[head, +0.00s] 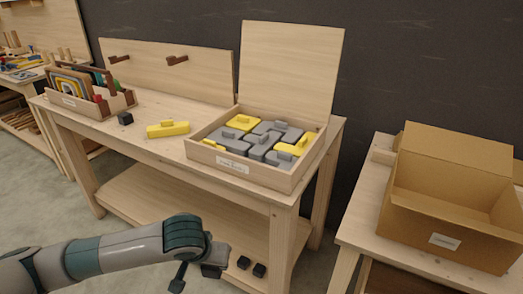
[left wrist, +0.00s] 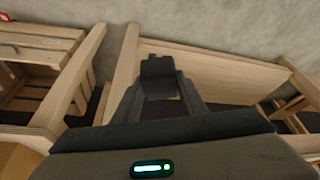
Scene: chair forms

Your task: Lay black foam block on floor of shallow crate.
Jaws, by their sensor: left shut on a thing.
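My left gripper (head: 211,269) is low in front of the bench in the head view, with its arm coming in from the left. In the left wrist view my left gripper (left wrist: 160,98) is shut on a dark block (left wrist: 158,70), which shows between the fingers. A small black block (head: 125,118) sits on the bench top. A slatted wooden crate (left wrist: 45,45) shows at upper left in the left wrist view, apart from the gripper; its floor is mostly hidden. My right gripper is not in view.
An open wooden box (head: 205,152) with grey and yellow pieces stands on the bench (head: 155,148). A yellow piece (head: 168,129) lies beside it. A cardboard box (head: 440,222) stands on the right table. Two small black shapes (head: 251,266) show low by the bench leg.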

